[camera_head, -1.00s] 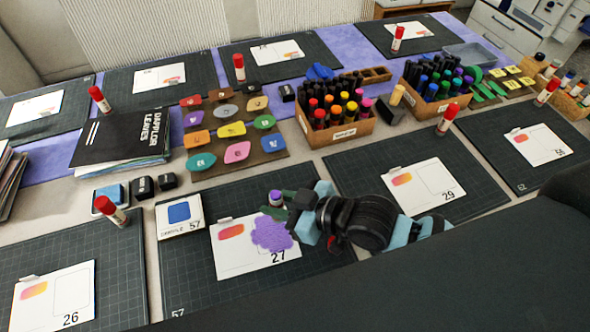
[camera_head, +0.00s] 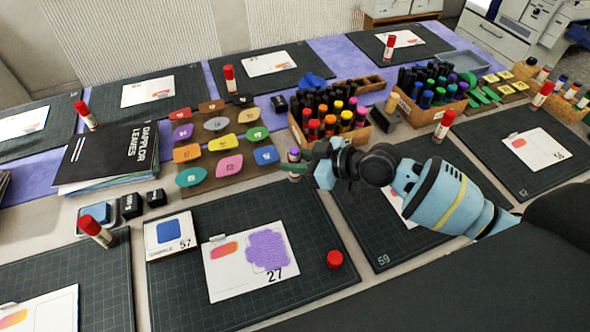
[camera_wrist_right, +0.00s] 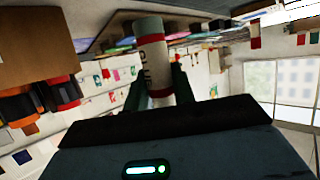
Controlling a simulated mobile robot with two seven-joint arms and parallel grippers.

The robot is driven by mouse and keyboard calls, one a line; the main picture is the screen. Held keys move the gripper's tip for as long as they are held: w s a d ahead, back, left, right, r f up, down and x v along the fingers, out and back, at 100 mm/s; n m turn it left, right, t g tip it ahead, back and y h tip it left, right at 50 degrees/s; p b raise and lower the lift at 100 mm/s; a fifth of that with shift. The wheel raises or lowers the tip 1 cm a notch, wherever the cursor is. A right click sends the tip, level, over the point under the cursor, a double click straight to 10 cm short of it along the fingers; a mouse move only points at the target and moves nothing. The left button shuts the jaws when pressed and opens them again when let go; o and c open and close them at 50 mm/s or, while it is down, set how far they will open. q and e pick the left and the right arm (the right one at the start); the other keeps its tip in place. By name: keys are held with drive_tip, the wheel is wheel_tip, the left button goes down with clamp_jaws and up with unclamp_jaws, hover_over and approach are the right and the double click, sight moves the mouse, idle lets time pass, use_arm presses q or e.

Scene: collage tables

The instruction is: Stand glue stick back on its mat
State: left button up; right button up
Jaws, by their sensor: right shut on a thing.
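My right gripper (camera_head: 303,168) is shut on a glue stick (camera_head: 294,155), held roughly upright with a purple top and no red cap on it. In the head view it appears near the mat's far right corner, in front of the marker box; its height is hard to judge. The right wrist view shows the white, red-banded tube (camera_wrist_right: 153,60) between the fingers. The dark gridded mat (camera_head: 190,285) holds card 27 (camera_head: 225,285), which has a purple patch (camera_head: 267,250). A red cap (camera_head: 334,259) stands on the mat, right of the card. My left gripper is out of view.
The marker box (camera_head: 350,140) is close behind the gripper. A sample card (camera_head: 172,232) lies at the mat's far left corner. Capped glue sticks stand on neighbouring mats, one to the left (camera_head: 95,230) and one to the right (camera_head: 443,126). The mat's front right area is clear.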

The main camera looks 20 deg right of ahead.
sight(300, 177)
drive_tip(key=shift+f, duration=1.75)
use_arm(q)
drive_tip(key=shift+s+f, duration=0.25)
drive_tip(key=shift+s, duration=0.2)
use_arm(e)
drive_tip(key=shift+s+f+b, duration=0.1)
drive_tip(key=shift+f+b, duration=0.45)
drive_tip(key=shift+f, duration=0.15)
clamp_jaws()
drive_tip(key=shift+s+f, duration=0.1)
drive_tip(key=shift+f, duration=0.05)
drive_tip(key=o, duration=0.7)
unclamp_jaws()
drive_tip(key=shift+f, duration=0.1)
drive_tip(key=shift+c, duration=0.2)
drive_tip(key=shift+o, duration=1.2)
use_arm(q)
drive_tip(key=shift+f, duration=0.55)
use_arm(e)
drive_tip(key=shift+r, duration=0.2)
